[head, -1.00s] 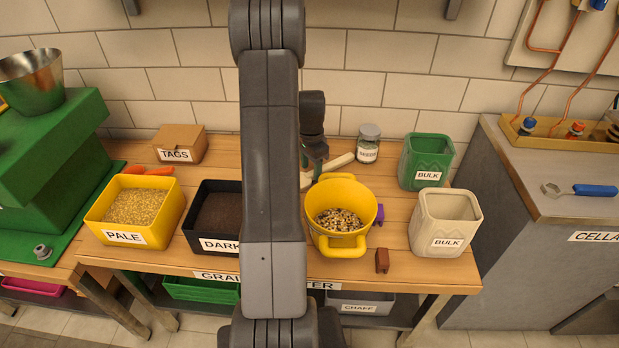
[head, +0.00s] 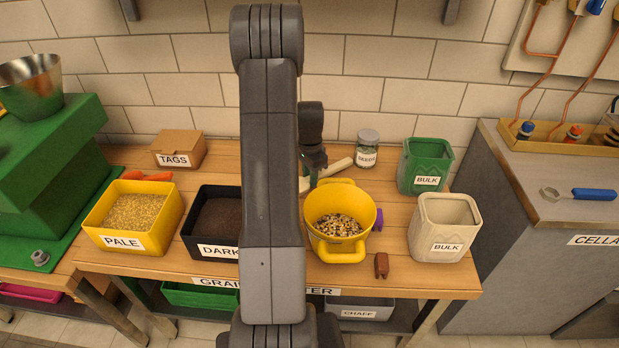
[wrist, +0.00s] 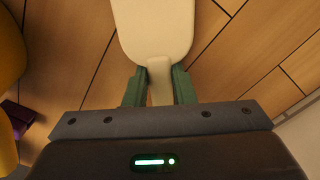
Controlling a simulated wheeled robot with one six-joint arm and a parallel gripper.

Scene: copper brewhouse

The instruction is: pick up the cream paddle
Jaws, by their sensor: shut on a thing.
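The cream paddle (head: 340,165) lies at the back of the wooden table, behind the yellow pot and partly hidden by my arm in the head view. In the wrist view its broad rounded end (wrist: 155,25) points away from my gripper, over the wood planks. My gripper (wrist: 159,86) has its green fingers on both sides of the narrow handle and is shut on it. In the head view my gripper (head: 313,172) is partly hidden by my arm. The paddle looks to be at table level; I cannot tell whether it touches the wood.
A yellow two-handled pot (head: 341,245) stands just in front of the paddle. A seeds jar (head: 367,149) stands close to its right. Green (head: 425,166) and cream (head: 444,228) BULK bins are farther right. A purple item (head: 379,220) and brown block (head: 381,265) are by the pot.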

